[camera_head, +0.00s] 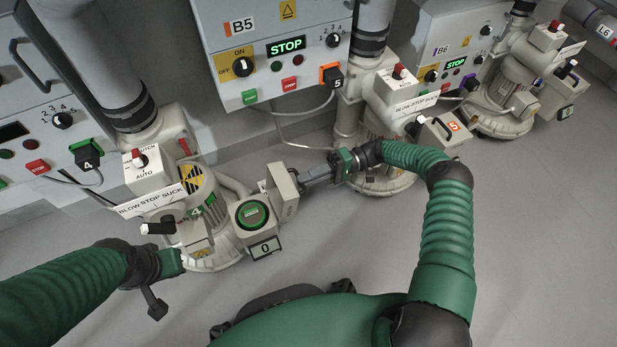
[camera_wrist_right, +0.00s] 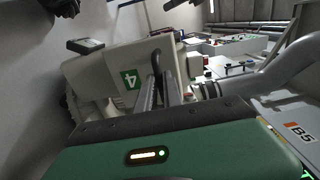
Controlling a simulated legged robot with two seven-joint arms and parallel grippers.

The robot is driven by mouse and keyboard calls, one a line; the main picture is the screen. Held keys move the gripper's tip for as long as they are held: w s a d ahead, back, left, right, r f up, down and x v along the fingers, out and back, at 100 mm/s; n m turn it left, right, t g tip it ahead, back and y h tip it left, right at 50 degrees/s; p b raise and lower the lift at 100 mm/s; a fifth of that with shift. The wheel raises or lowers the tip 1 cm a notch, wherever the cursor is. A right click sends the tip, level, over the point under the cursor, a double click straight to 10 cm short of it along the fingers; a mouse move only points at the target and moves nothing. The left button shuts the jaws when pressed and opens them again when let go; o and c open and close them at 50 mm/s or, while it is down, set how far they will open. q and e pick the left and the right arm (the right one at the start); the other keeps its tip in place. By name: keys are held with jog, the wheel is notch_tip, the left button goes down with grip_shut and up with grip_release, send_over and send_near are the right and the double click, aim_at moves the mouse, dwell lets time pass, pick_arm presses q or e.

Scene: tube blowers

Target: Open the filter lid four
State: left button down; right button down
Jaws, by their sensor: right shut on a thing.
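Blower four (camera_head: 197,212), with a green 4 on its body, stands left of centre in the head view. Its filter lid (camera_head: 283,190) is a pale box-shaped cover standing out to the right, beside a housing with a green round part (camera_head: 252,214). My right gripper (camera_head: 308,178) is shut on the lid's handle from the right. In the right wrist view the lid (camera_wrist_right: 110,75) bears a green 4, and the dark handle (camera_wrist_right: 157,65) is between the fingers (camera_wrist_right: 165,92). My left gripper (camera_head: 165,280) is left of the blower, apart from the lid; its fingers are unclear.
A small display reading 0 (camera_head: 264,248) is at the housing's front. Control box B5 (camera_head: 275,60) stands behind. Blower five (camera_head: 425,125) is at the right, close behind my right arm. The grey floor (camera_head: 540,250) is clear at the right.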

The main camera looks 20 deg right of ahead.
jog(key=c, duration=1.5)
grip_release()
jog(key=shift+a+f, duration=0.2)
jog(key=shift+f, duration=0.15)
jog(key=shift+r, duration=0.15)
jog(key=shift+d, duration=0.1)
notch_tip(320, 180, up, 5)
jog(key=p, duration=0.4)
jog(key=s+a+p, duration=0.1)
jog(key=s+p, duration=0.1)
jog(key=s, duration=0.3)
jog(key=s+a+p, duration=0.2)
jog(key=s+p, duration=0.1)
jog(key=s, duration=0.2)
jog(key=s+a+p, duration=0.2)
jog(key=s+p, duration=0.1)
jog(key=s, duration=0.2)
jog(key=shift+s+a, duration=0.1)
